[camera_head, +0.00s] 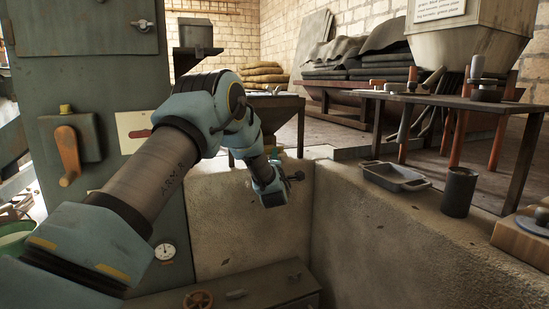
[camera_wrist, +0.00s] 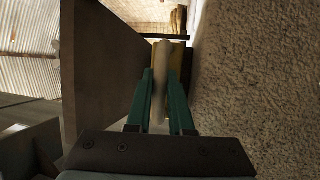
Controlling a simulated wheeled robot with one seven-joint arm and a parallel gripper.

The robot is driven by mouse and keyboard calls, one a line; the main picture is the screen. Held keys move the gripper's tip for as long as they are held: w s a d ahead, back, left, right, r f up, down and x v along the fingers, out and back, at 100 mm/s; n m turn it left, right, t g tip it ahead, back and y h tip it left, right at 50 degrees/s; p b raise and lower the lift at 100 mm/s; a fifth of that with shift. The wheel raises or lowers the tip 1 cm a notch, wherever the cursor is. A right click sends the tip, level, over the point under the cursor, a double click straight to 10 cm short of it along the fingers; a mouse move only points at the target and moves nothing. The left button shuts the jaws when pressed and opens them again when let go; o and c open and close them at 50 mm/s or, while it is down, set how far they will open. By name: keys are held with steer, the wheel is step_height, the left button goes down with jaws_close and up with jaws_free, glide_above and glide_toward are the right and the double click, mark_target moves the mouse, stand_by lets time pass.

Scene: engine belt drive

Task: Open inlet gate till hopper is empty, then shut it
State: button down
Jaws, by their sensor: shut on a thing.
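My gripper (camera_wrist: 160,84) is shut on a pale, rounded handle (camera_wrist: 161,58), which stands between its two green fingers in the wrist view. A yellowish part shows behind the handle. Which part the handle belongs to, and how far the gate is open, I cannot tell. In the head view my gripper (camera_head: 288,178) is small and partly hidden by my wrist, just above the stone wall. A dark hopper-like bin (camera_head: 282,106) with sloping sides stands behind my arm, largely covered. Its inside does not show.
A green-grey cabinet (camera_head: 95,95) with an orange lever (camera_head: 68,150) stands at left. A metal tray (camera_head: 394,177) and dark cup (camera_head: 459,190) sit on the stone ledge at right. A workbench (camera_head: 440,98) with tools stands behind. Rough wall (camera_wrist: 262,90) runs close right of my gripper.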

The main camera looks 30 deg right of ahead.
steer(key=s+b, duration=0.2)
steer(key=s, duration=0.4)
steer(key=shift+s+a, duration=0.15)
steer(key=shift+a, duration=0.25)
steer(key=c, duration=1.1)
jaws_free()
steer(key=shift+s, duration=0.1)
steer(key=v, duration=1)
steer(key=shift+s+a+f, duration=0.1)
steer(key=shift+s+a, duration=0.1)
steer(key=shift+s, duration=0.05)
